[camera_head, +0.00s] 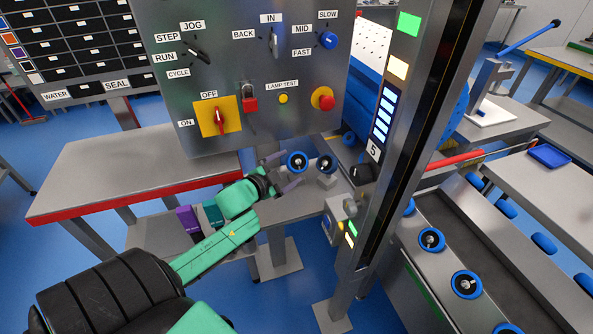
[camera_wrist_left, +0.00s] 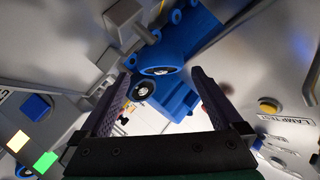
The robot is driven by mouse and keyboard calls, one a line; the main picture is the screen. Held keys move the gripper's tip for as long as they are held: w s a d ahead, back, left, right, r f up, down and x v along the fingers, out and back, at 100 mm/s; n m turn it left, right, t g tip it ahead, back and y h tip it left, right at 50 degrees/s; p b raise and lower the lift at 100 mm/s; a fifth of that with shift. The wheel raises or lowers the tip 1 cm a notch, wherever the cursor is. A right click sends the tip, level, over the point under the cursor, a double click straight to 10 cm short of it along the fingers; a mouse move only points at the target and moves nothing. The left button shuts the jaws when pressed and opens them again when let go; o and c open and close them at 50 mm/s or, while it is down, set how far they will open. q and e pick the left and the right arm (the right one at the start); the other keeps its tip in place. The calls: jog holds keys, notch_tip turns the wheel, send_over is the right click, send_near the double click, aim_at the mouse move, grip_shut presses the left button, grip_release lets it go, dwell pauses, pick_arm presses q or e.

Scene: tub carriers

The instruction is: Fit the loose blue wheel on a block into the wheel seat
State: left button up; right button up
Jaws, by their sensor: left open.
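Two small blue wheels with pale hubs show close together at the bench in the head view. The left one (camera_head: 297,162) is just beyond my left gripper (camera_head: 280,173); the right one (camera_head: 327,163) sits at a small grey block (camera_head: 327,181). I cannot tell which one is loose. My left gripper is open, its purple-grey fingers apart, with nothing held. In the left wrist view, a blue wheel (camera_wrist_left: 143,90) shows between the fingers, with another blue round part (camera_wrist_left: 162,70) behind it. I cannot make out the wheel seat for certain. My right gripper is not in view.
A control panel (camera_head: 230,140) hangs above the bench, close to my left gripper. A grey post (camera_head: 400,130) with lights stands to the right. Purple and green blocks (camera_head: 188,220) lie behind my forearm. The left bench (camera_head: 130,170) is clear.

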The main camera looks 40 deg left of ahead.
aim_at(296, 163)
pick_arm(q)
jog(key=shift+x, duration=0.85)
jog(key=x, duration=0.4)
jog(key=shift+w+f+p, duration=0.15)
jog(key=shift+w+p, duration=0.15)
jog(key=shift+s, duration=0.1)
jog(key=c, duration=0.5)
grip_shut()
